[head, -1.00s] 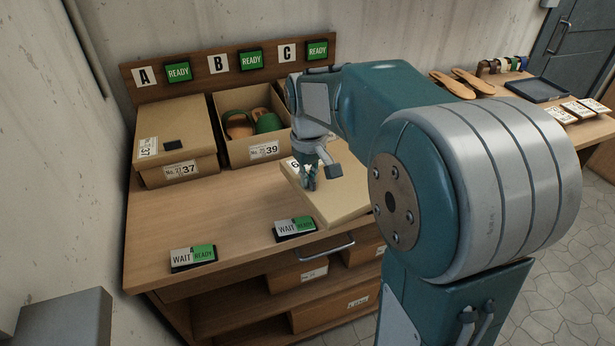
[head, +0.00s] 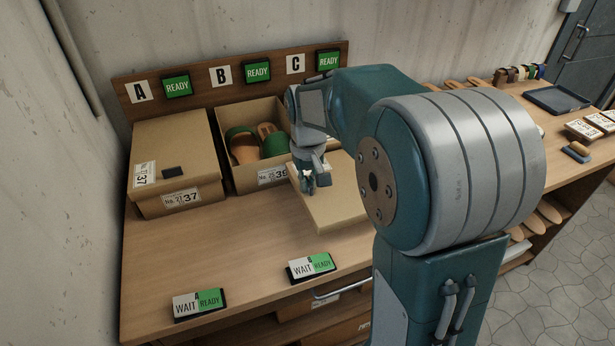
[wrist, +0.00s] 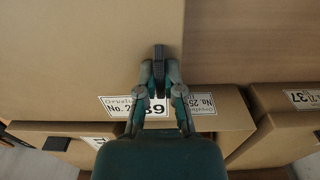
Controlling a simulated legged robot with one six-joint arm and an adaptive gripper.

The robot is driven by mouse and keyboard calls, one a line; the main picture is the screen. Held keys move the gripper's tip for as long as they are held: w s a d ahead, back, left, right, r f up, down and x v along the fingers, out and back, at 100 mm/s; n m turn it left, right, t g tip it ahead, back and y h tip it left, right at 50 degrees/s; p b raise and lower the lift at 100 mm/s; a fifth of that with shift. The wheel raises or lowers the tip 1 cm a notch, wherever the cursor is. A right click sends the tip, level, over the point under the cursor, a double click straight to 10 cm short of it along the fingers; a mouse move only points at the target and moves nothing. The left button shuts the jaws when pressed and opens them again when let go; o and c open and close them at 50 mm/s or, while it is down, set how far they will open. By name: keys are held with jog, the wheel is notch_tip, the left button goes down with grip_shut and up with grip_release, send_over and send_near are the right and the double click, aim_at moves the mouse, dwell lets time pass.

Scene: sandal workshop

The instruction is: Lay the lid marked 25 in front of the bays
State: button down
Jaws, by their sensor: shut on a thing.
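My gripper (head: 314,188) is shut on the dark tab (wrist: 160,60) of a tan cardboard lid (head: 335,208). The lid shows large at the upper left of the wrist view (wrist: 80,50). In the head view it is held flat or nearly so over the table, in front of the right part of the open box (head: 238,178) in bay B. Its height above the table is hard to tell. A label ending in 39 (wrist: 125,107) and another reading No. 25 (wrist: 207,103) show beside my fingers. My arm hides most of bay C (head: 296,65).
A lidded box marked 37 (head: 175,165) stands in bay A. Green and tan sandals (head: 243,147) lie in the bay B box. Two WAIT/READY signs (head: 199,303) stand near the table's front edge. The wooden table top (head: 215,250) is clear between them and the boxes.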

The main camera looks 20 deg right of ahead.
jog(key=shift+f, duration=3)
jog(key=c, duration=0.7)
grip_release()
notch_tip(320, 180, up, 12)
jog(key=shift+a+f, duration=0.1)
jog(key=s+a+r+t, duration=0.1)
jog(key=s+a+t, duration=0.1)
jog(key=s, duration=0.8)
jog(key=s+a+t, duration=0.2)
jog(key=s+t, duration=0.1)
jog(key=s, duration=0.7)
jog(key=shift+s+a+r+t, duration=0.2)
jog(key=shift+s+r+t, duration=0.1)
jog(key=shift+r, duration=0.1)
